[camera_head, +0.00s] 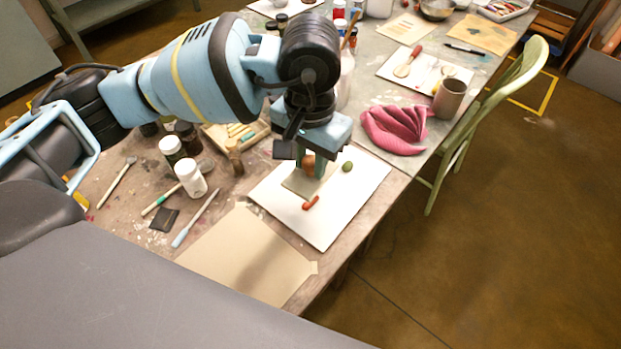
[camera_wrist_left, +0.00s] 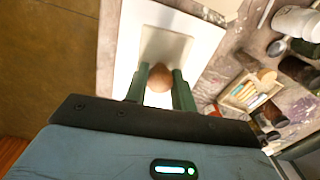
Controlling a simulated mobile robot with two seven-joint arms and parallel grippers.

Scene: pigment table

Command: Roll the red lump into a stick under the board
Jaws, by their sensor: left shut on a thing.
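A red lump (camera_head: 311,202), short and somewhat elongated, lies on the white slab (camera_head: 322,233), outside the front edge of the board. The small beige board (camera_head: 296,182) with a round brown knob (camera_head: 308,164) is over the slab; whether it touches the slab I cannot tell. My left gripper (camera_head: 310,170) points down and is shut on the knob. The left wrist view shows the knob (camera_wrist_left: 159,80) between the green fingers, with the board (camera_wrist_left: 166,45) beyond. No red lump is clear there. My right gripper is not in view.
A green lump (camera_head: 347,166) lies on the slab right of my gripper. A beige sheet (camera_head: 246,255) covers the table in front. Jars (camera_head: 190,179), brushes and a tray of pastels (camera_head: 240,134) stand left. A pink folded cloth (camera_head: 395,130) lies right of the slab.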

